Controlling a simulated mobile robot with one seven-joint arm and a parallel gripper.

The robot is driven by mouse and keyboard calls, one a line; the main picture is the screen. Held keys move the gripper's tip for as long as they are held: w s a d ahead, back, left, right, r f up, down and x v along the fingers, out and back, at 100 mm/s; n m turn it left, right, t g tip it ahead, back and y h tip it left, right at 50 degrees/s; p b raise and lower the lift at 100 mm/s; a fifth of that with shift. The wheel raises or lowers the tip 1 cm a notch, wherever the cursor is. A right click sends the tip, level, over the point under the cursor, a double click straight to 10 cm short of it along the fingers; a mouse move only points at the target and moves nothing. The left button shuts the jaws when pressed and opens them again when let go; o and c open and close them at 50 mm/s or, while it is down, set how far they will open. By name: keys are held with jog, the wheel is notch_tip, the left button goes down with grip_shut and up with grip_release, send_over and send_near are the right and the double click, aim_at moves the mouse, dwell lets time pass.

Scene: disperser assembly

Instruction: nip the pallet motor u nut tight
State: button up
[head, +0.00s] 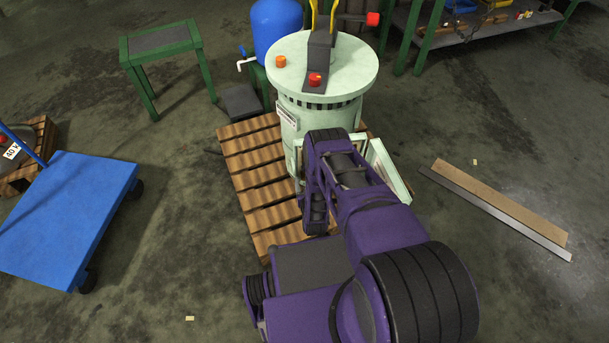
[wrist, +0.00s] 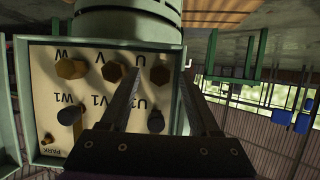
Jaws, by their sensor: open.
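The pallet motor (head: 318,118) is a pale green upright cylinder on a wooden pallet. Its open terminal box (head: 388,168) is partly hidden behind my arm. In the wrist view the cream terminal board (wrist: 92,92) appears with its letters upside down. The brass u nut (wrist: 160,74) sits by the U mark, at the right of the upper row. My gripper (wrist: 159,76) is open, its two dark fingers pointing at the board with the u nut showing between their tips. I cannot tell whether either finger touches it. In the head view my arm hides the gripper.
The V nut (wrist: 113,71) is close left of the left finger, with the W nut (wrist: 72,68) beyond. Darker posts stand below, by W1, V1 and U1. The box's right wall (wrist: 183,92) is close to the right finger. A blue cart (head: 70,215) stands left.

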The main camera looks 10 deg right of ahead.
jog(key=shift+w, duration=0.1)
grip_shut()
dwell(0.4)
jog(key=shift+d+f+m+t+y, duration=0.1)
jog(key=shift+d+m+t+y, duration=0.15)
jog(key=shift+m+y, duration=1)
jog(key=shift+d+m+t+y, duration=0.1)
jog(key=shift+m+t+y, duration=0.15)
jog(key=shift+m+y, duration=1)
jog(key=shift+w+m+h, duration=0.1)
jog(key=shift+m+h, duration=0.3)
jog(key=shift+m, duration=0.3)
